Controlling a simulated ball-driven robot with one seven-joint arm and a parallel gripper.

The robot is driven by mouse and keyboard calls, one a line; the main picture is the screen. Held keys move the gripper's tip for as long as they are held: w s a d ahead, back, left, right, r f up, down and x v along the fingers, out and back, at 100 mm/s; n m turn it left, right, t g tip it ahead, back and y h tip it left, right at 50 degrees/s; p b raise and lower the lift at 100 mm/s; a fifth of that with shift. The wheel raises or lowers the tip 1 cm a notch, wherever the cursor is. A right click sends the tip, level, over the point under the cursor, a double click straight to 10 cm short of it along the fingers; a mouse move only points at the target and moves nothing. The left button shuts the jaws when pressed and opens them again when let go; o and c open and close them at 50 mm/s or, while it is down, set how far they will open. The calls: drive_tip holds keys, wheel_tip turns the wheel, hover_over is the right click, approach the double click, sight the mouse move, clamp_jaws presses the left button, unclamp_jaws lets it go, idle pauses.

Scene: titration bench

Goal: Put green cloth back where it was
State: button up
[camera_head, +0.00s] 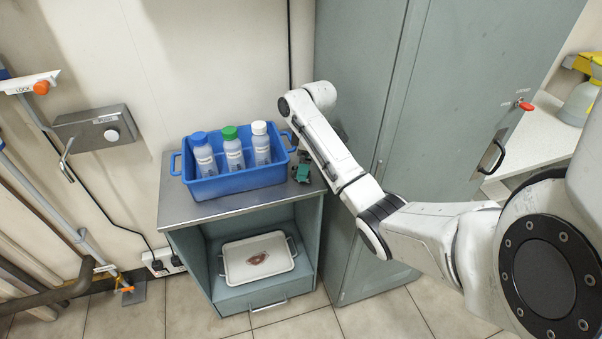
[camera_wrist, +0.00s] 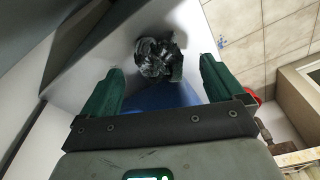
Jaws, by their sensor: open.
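My gripper (camera_head: 302,172) is at the right end of the cabinet top, beside the blue bin; only a small dark and green part of it shows in the head view. In the wrist view its two green fingers (camera_wrist: 161,66) stand wide apart. A dark grey crumpled thing (camera_wrist: 160,57), cloth-like with pale streaks, shows beyond and between the fingertips. I cannot tell whether it is the green cloth or whether the fingers touch it. No clearly green cloth shows in the head view.
The blue bin (camera_head: 236,187) holds blue-, green- and white-capped bottles on the grey cabinet (camera_head: 200,210). A white tray (camera_head: 240,275) with a reddish-brown patch or thing sits on the open shelf below. A tall grey-green locker (camera_head: 440,120) stands close right.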

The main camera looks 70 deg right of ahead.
drive_tip(key=shift+w+f, duration=0.2)
drive_tip(key=shift+f, duration=0.7)
drive_tip(key=shift+w+f, duration=0.15)
drive_tip(key=shift+f, duration=0.7)
drive_tip(key=c, duration=1.2)
drive_tip(key=shift+r, duration=0.1)
drive_tip(key=shift+r, duration=0.45)
wheel_tip(320, 180, up, 2)
drive_tip(key=shift+w+r, duration=0.1)
drive_tip(key=s+a+r+p, duration=0.2)
drive_tip(key=a+r+p, duration=0.1)
drive_tip(key=a, duration=0.1)
drive_tip(key=s+a+r+p, duration=0.2)
drive_tip(key=a+r+p, duration=0.1)
drive_tip(key=a+p, duration=0.1)
drive_tip(key=s+a+r+p, duration=0.2)
drive_tip(key=a+r+p, duration=0.1)
drive_tip(key=a+p, duration=0.1)
drive_tip(key=shift+a+r, duration=0.4)
